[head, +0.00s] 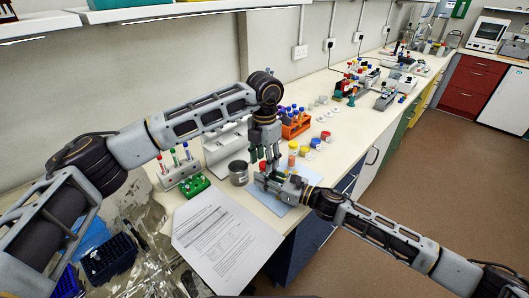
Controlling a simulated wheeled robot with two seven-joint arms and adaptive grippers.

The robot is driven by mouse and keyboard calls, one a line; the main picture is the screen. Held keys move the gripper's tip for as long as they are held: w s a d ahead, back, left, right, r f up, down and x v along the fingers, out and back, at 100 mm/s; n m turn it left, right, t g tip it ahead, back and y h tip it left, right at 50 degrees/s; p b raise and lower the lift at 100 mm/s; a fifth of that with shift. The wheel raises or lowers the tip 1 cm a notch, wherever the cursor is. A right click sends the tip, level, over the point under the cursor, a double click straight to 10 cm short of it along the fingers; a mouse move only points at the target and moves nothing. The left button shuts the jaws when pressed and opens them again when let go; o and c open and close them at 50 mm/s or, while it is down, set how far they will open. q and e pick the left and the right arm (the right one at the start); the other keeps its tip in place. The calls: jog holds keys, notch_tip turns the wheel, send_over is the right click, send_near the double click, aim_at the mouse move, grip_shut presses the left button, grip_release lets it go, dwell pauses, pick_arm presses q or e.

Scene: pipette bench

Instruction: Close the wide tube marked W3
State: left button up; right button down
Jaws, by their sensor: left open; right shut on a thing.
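My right gripper (264,179) comes in from the right, low over the blue mat (283,200), and is shut on a small red-topped tube (263,166). Its body is mostly hidden by the fingers. My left gripper (265,158) hangs from above, open, with its fingertips close over and beside the red top; I cannot tell whether they touch it. A yellow-topped tube (292,154) stands upright just right of the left gripper. The W3 marking is too small to read on any tube.
An orange rack (295,128) of blue-capped tubes stands behind, with several small coloured-lid pots (316,143) to its right. A metal beaker (238,173), a green rack (194,187) and a printed sheet (222,240) lie left. The bench's front edge is close to the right gripper.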

pick_arm(q)
jog(key=shift+f, duration=0.35)
grip_shut()
jog(key=shift+o, duration=0.5)
grip_release()
jog(key=shift+r, duration=0.1)
notch_tip(320, 180, up, 12)
dwell(0.6)
